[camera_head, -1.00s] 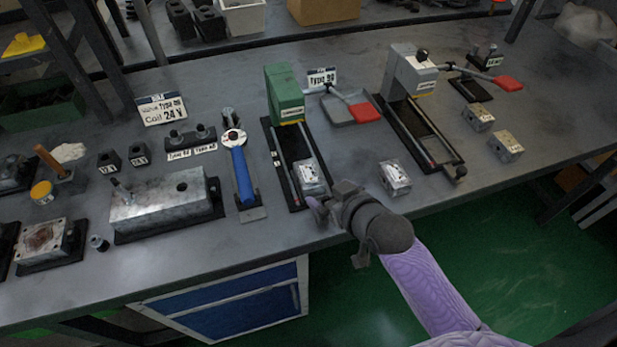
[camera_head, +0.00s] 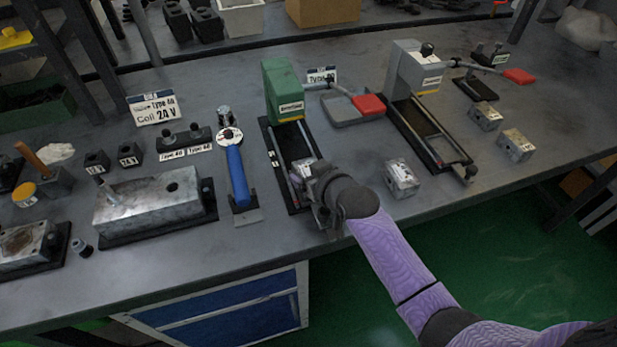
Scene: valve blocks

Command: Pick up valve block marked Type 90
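Several silver valve blocks are on the bench; their markings are too small to read. One block (camera_head: 302,166) is at the near end of the green press's black base, largely hidden behind my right gripper (camera_head: 322,212). A second block (camera_head: 402,178) lies on the bench just right of my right gripper. Two more blocks, one farther back (camera_head: 486,116) and one nearer (camera_head: 515,146), lie at the right. My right gripper is low at the bench's front edge; its fingers are partly hidden, and I cannot tell whether it is open or touching the block. My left gripper is not in view.
The green press (camera_head: 284,90) stands behind my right gripper, with a Type sign (camera_head: 322,76) beside it. A grey press (camera_head: 414,70) stands to its right. A blue-handled wrench (camera_head: 238,175) and a large metal block (camera_head: 150,202) are to the left.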

